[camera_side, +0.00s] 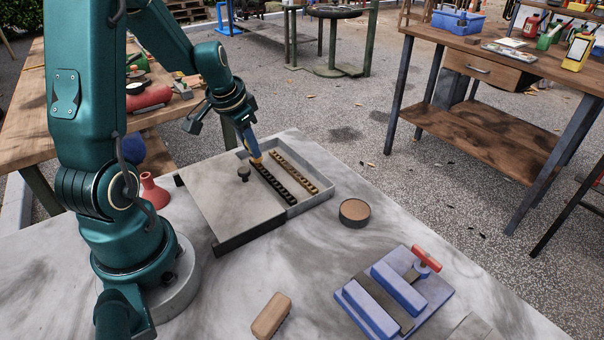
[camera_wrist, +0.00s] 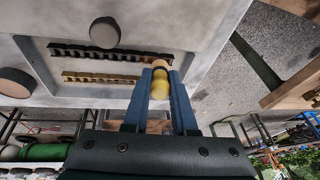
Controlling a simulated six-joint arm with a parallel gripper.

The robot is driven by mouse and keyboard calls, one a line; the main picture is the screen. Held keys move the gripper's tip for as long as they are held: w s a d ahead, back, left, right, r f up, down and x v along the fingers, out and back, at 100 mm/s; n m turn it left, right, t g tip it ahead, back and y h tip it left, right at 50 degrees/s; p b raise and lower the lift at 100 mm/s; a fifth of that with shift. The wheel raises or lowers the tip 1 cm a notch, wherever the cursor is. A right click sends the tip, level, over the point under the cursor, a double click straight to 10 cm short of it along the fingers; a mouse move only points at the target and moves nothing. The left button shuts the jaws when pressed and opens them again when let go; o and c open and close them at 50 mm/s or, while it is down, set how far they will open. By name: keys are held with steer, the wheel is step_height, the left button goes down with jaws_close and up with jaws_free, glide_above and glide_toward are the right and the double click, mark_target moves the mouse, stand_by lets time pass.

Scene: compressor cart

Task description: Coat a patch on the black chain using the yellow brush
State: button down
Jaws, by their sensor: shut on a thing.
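The black chain (camera_side: 280,188) lies straight in the open part of a shallow grey box (camera_side: 318,199); it also shows in the wrist view (camera_wrist: 105,52). A brass-coloured chain (camera_side: 295,172) lies beside it, roughly parallel. My gripper (camera_side: 253,152) is shut on the yellow brush (camera_wrist: 160,88), which sits between the blue fingers in the wrist view. The brush tip points down at the far end of the black chain. I cannot tell if it touches. No coating is discernible on the chain.
A grey lid with a dark knob (camera_side: 243,173) covers the box's left part. A round brown-topped puck (camera_side: 354,212) stands to its right. A blue vise-like block with a red handle (camera_side: 398,290), a wooden block (camera_side: 271,315) and a red funnel (camera_side: 153,191) stand on the table.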

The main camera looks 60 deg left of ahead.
steer(key=shift+s+d, duration=0.15)
steer(key=shift+d, duration=0.1)
steer(key=shift+w+d, duration=0.2)
steer(key=shift+d, duration=0.45)
steer(key=shift+s+d+f, duration=0.1)
steer(key=shift+s, duration=0.05)
steer(key=d, duration=0.3)
steer(key=shift+d, duration=4.75)
steer(key=shift+a, duration=7.4)
steer(key=shift+w+a, duration=0.15)
steer(key=shift+w, duration=0.3)
steer(key=w, duration=0.1)
steer(key=w+r+t, duration=0.1)
steer(key=shift+w+h, duration=0.3)
steer(key=shift+w, duration=0.05)
steer(key=s, duration=0.1)
steer(key=s+r, duration=0.1)
steer(key=s+a, duration=0.1)
steer(key=shift+s+a+r+g, duration=0.1)
steer(key=shift+s+r+g, duration=0.15)
steer(key=shift+g, duration=0.15)
step_height(320, 180, up, 6)
steer(key=shift+f, duration=0.25)
